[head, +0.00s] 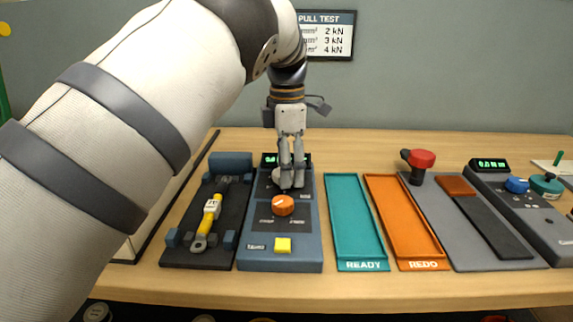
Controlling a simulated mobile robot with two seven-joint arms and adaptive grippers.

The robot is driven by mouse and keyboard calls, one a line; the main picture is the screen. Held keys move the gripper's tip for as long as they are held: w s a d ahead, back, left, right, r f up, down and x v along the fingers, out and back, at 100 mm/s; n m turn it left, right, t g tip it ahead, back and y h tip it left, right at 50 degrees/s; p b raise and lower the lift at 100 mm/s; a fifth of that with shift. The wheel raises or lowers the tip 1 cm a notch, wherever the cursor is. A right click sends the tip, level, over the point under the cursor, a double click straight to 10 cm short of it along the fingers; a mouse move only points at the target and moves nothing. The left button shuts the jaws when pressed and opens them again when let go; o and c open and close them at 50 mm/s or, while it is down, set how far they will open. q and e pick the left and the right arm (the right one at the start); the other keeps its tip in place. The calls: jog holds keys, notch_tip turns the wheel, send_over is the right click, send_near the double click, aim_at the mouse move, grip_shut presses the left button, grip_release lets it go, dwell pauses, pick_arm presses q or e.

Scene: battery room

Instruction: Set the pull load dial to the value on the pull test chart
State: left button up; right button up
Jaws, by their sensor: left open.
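The pull test chart (327,36) hangs on the back wall. My left arm hides its left part; rows ending in 2 kN, 3 kN and 4 kN show. A blue-grey tester (255,250) stands on the bench with an orange knob (283,206), a yellow button (283,245) and a small green display (270,159), partly hidden. My left gripper (291,186) points down, open, over the tester's upper part, behind the orange knob. A pale round knob (277,176) shows partly beside its fingers; contact cannot be told. My right gripper is not in view.
Left of the tester, a dark fixture (190,257) holds a yellow-sleeved cable lug (209,215). To the right are an empty teal READY tray (345,205), an empty orange REDO tray (395,205), a grey mat with a red-topped tool (420,160), and another device with a green display (490,164).

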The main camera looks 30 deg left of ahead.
pick_arm(q)
jog(key=c, duration=1.1)
jog(key=shift+c, duration=0.2)
jog(key=shift+m, duration=0.3)
